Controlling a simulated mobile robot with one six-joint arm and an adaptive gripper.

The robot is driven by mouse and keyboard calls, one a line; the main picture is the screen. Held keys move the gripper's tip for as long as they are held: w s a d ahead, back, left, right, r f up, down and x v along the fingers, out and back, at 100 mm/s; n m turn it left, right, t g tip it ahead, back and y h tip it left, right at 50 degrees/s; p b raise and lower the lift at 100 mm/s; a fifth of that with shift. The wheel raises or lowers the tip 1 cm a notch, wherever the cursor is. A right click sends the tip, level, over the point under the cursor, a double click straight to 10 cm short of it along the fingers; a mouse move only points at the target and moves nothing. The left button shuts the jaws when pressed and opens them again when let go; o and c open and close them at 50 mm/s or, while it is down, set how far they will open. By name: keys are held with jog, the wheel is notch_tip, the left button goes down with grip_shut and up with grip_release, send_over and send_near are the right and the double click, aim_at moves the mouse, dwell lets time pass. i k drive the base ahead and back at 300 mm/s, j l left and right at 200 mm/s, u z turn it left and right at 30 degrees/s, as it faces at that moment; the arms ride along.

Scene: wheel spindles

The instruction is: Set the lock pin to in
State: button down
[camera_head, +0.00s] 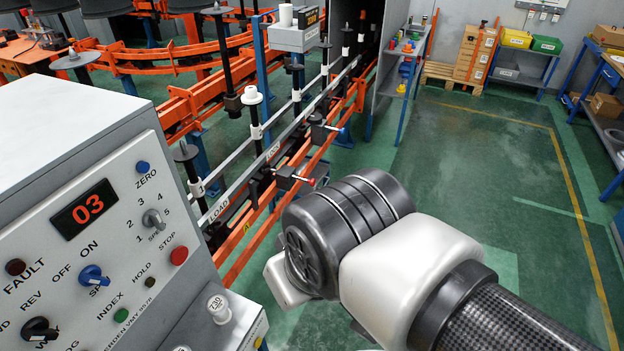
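A black block (286,177) is mounted on the conveyor line, with a short rod ending in a red knob (311,181) that sticks out to the right. This looks like a lock pin; how deep it sits cannot be told. A similar block (320,133) farther back has a rod with a blue end (343,131). I cannot tell which one the task means. My arm's black and white joints fill the lower middle, in front of and to the right of the line. My gripper's fingers do not show; no contact with either pin is visible.
A grey control panel (110,225) showing "03" stands at the left. Orange rails (262,225) and a "LOAD" strip (219,208) run away from me, with upright spindles along them. Open green floor (480,170) lies to the right, with shelves and boxes beyond.

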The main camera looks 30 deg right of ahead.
aim_at(312, 182)
jog(key=i+l, duration=0.2)
jog(key=l, duration=0.25)
jog(key=i+l, duration=0.2)
jog(key=l, duration=0.2)
jog(key=i+l+z, duration=0.1)
jog(key=l, duration=0.35)
jog(key=i+l, duration=0.5)
jog(key=l, duration=0.3)
